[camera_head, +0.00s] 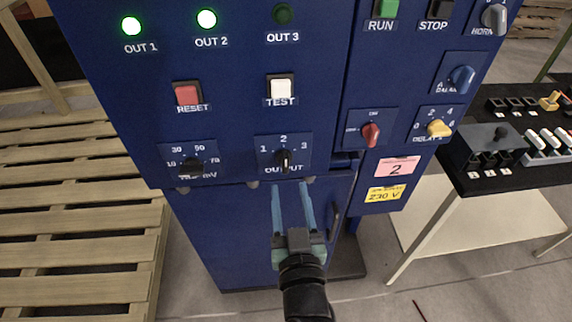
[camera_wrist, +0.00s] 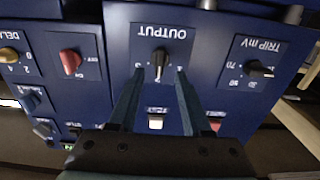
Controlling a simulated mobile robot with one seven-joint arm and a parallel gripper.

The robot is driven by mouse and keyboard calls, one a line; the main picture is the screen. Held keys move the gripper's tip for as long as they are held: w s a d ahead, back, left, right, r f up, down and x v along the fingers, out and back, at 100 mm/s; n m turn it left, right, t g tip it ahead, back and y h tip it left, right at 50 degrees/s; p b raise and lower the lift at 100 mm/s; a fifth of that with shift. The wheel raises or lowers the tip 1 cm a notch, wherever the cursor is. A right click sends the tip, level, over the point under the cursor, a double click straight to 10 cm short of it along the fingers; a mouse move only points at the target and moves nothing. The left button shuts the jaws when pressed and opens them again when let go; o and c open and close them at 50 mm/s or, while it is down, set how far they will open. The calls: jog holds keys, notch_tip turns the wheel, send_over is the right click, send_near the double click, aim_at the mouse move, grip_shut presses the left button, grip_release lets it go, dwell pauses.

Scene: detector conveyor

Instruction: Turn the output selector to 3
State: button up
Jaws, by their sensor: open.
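The output selector is a black knob (camera_head: 284,162) on a blue plate marked 1, 2 and 3, low on the cabinet front. Its grip stands about upright, in line with the 2. My gripper (camera_head: 290,184) is open, with two long blue fingers reaching up to just below the knob in the head view. In the wrist view, upside down, the knob (camera_wrist: 159,62) shows centred between and just beyond the fingertips (camera_wrist: 160,72). The fingers look apart from it; the exact depth gap is hard to tell.
The trip knob (camera_head: 196,165) is left of the selector; a red switch (camera_head: 371,134) and yellow delay knob (camera_head: 437,128) are right. The test button (camera_head: 281,88) is above. OUT 1 (camera_head: 131,26) and OUT 2 (camera_head: 206,18) lamps glow green; OUT 3 (camera_head: 282,14) is dark.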

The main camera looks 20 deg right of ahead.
aim_at(286, 168)
jog(key=shift+p+x, duration=0.7)
jog(key=shift+x, duration=2.45)
grip_shut()
